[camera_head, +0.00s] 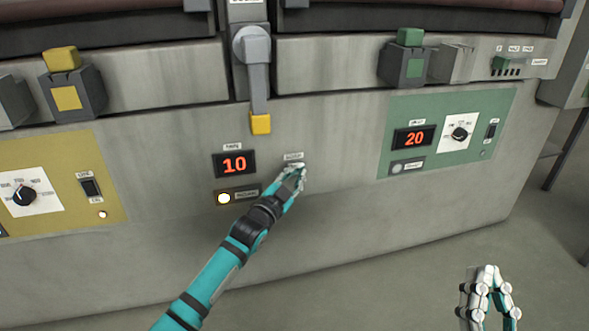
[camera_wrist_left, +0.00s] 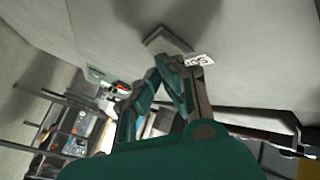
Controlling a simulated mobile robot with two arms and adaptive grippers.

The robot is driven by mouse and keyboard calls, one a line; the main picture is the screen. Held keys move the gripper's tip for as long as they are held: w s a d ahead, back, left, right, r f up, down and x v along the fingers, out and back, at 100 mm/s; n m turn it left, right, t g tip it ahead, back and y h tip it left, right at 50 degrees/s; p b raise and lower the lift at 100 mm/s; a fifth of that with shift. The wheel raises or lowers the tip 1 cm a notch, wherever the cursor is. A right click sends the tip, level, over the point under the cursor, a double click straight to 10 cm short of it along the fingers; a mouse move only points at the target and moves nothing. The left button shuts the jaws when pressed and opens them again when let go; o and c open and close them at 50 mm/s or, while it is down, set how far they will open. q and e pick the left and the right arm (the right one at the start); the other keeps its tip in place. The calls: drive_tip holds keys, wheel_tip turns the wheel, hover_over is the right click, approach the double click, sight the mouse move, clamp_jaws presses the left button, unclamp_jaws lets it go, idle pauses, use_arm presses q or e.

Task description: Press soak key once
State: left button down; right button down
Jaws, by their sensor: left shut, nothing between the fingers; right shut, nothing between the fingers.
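The key (camera_wrist_left: 167,40) that I take for the soak key is a small grey-brown block on the grey panel, in the left wrist view. A small white label (camera_wrist_left: 199,60) sits beside it. In the head view the label (camera_head: 293,155) shows just above my left gripper (camera_head: 299,171), which hides the key. My left gripper is shut and empty, and its tips (camera_wrist_left: 168,64) are close to the key; I cannot tell whether they touch it. My right gripper (camera_head: 489,268) is shut and empty, low at the right, away from the panel.
A red display (camera_head: 234,164) reads 10, with a lit lamp (camera_head: 224,198) below. A green panel (camera_head: 450,130) at the right has a display reading 20 and a knob. A yellow panel (camera_head: 90,160) is at the left. A grey lever (camera_head: 257,75) with a yellow tip hangs above.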

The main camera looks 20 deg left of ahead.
use_arm(q)
drive_tip(key=shift+s+d+p, duration=0.3)
drive_tip(key=shift+s+p, duration=0.1)
drive_tip(key=shift+s, duration=0.05)
use_arm(e)
drive_tip(key=shift+w+f+g+h, duration=0.2)
drive_tip(key=shift+w+f+g, duration=0.4)
drive_tip(key=shift+f, duration=0.25)
drive_tip(key=shift+w+f+g+h, duration=0.2)
drive_tip(key=shift+w+f+g, duration=0.2)
drive_tip(key=shift+f+g, duration=0.35)
drive_tip(key=shift+f, duration=0.1)
